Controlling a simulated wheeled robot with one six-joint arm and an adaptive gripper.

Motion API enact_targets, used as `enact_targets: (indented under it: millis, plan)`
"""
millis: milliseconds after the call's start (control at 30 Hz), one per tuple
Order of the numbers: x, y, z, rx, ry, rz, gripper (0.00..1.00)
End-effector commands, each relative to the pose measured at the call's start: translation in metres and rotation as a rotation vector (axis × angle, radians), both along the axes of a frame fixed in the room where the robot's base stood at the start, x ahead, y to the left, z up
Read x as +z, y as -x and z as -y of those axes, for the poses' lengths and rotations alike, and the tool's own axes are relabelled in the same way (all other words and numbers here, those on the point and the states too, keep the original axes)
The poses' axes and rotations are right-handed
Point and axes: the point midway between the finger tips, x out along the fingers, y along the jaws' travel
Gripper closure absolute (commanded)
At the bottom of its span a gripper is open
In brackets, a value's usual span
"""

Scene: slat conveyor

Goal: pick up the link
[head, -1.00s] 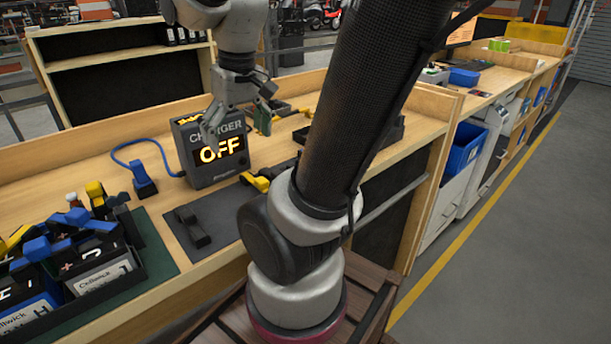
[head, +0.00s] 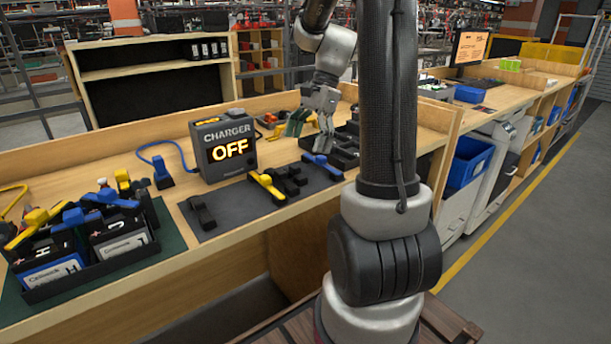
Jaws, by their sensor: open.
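Several small clip-like pieces lie on a dark grey mat (head: 235,207) on the bench: a black one (head: 201,212) at its left, a yellow-and-black one (head: 267,187) at its middle, a black one (head: 287,178) beside that, and a blue one (head: 322,165) at its right end. I cannot tell for certain which of them is the link. My gripper (head: 311,136) is open and points down above the bench, just behind the blue piece. Nothing shows between its fingers. My arm's upright link hides part of the bench to the right.
Battery boxes (head: 112,237) with coloured clips fill the left.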

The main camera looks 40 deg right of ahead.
Motion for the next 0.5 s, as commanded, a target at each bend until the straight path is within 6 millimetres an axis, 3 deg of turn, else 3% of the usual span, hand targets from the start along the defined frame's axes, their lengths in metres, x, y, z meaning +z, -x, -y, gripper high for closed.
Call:
enact_targets:
  millis: [167,500]
  plan:
    - [-0.01,0.001,-0.005,-0.034,-0.001,-0.018,0.06]
    - [-0.052,0.0,-0.03,-0.03,0.0,-0.018,0.06]
